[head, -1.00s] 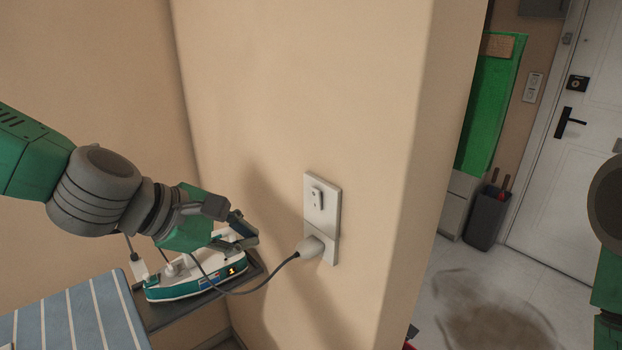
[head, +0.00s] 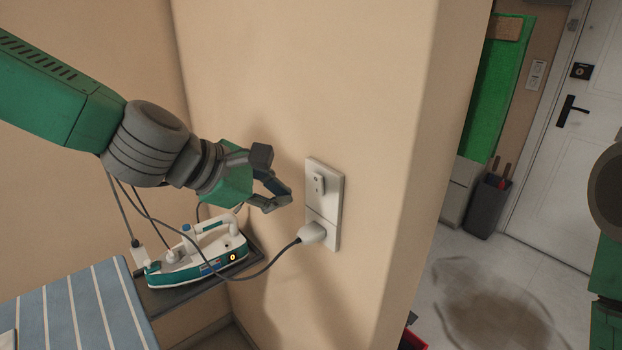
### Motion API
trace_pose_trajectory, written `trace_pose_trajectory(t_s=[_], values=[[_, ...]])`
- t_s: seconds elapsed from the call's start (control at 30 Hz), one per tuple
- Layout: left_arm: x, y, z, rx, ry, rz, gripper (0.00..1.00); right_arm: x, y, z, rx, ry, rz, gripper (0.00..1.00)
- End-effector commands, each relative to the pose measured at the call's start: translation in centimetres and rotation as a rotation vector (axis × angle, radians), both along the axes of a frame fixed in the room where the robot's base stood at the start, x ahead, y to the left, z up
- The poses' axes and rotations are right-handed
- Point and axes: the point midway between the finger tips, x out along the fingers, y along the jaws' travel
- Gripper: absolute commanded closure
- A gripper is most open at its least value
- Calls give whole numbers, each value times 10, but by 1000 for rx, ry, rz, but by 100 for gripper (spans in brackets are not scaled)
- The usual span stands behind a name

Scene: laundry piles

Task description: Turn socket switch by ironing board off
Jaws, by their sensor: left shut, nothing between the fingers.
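The socket plate (head: 337,205) is white and upright on the beige wall, with a small raised switch (head: 319,184) in its upper half. A white plug (head: 312,233) sits in its lower half, with a dark cord running to the left. My left gripper (head: 286,199) is shut and empty, just left of the plate near switch height; I cannot tell whether it touches the wall. The ironing board (head: 75,310) has a blue striped cover at the lower left. My right arm shows only partly at the right edge; its gripper is out of view.
A white and teal iron (head: 200,258) with a lit orange mark rests on a dark stand (head: 180,297) below my left gripper. The wall ends in a corner right of the plate. Beyond are a dark bin (head: 486,208) and a white door (head: 560,170).

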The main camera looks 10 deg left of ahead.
Motion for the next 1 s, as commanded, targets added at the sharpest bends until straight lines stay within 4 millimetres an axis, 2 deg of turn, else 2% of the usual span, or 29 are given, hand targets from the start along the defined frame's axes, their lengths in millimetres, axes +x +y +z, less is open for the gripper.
trace_pose_trajectory(t_s=[0.13,0.3,1.0], values=[[13,-14,3,4,0,-1,100,0,0,4,0,0,-1,100],[21,-19,4,4,1,0,100,0,0,6,0,0,-1,100],[22,-20,4,2,0,-1,100,0,0,6,0,0,0,100]])
